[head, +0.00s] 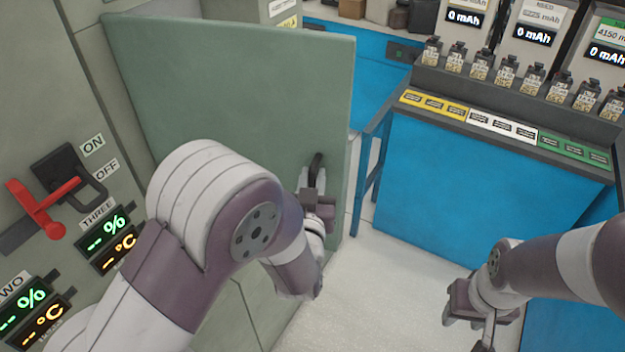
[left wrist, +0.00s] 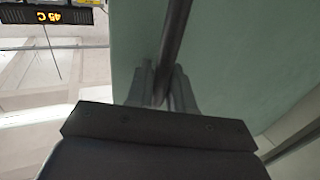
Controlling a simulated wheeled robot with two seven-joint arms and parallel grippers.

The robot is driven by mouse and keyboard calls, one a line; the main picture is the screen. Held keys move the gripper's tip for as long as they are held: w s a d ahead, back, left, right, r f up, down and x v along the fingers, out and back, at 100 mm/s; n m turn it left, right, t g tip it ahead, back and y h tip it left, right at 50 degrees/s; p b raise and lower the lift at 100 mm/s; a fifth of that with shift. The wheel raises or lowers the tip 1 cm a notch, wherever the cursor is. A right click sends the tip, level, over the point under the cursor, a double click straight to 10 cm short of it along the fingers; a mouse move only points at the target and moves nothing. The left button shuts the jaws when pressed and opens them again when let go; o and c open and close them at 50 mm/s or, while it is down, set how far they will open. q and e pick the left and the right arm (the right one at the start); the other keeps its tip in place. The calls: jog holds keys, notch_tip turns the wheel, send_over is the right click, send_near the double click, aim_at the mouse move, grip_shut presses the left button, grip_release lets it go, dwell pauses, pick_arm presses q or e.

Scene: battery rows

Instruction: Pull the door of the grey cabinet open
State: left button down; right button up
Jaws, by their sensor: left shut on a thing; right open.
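The grey-green cabinet door (head: 240,90) stands swung out from the cabinet front (head: 40,100) in the head view. A dark bar handle (head: 316,168) is near the door's free edge. My left gripper (head: 314,186) is at that handle, and in the left wrist view its fingers (left wrist: 160,88) close around the dark bar (left wrist: 175,40). The door surface (left wrist: 230,60) fills much of the wrist view. Part of the door is hidden behind my left arm. My right gripper (head: 478,325) is open and empty above the floor at the lower right.
The cabinet front carries a red lever switch (head: 42,208) and lit displays (head: 115,240). A blue workbench (head: 480,190) with several batteries (head: 505,70) and coloured labels stands at the right. White floor (head: 400,280) is clear between door and bench.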

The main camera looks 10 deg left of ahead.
pick_arm(q)
jog(key=c, duration=1.1)
grip_release()
jog(key=shift+r, duration=0.1)
jog(key=shift+c, duration=0.2)
jog(key=shift+s, duration=0.1)
jog(key=shift+s+d, duration=0.15)
jog(key=shift+s, duration=0.15)
jog(key=s+d+b, duration=0.1)
jog(key=s+b, duration=0.1)
jog(key=s, duration=1)
jog(key=shift+d, duration=0.15)
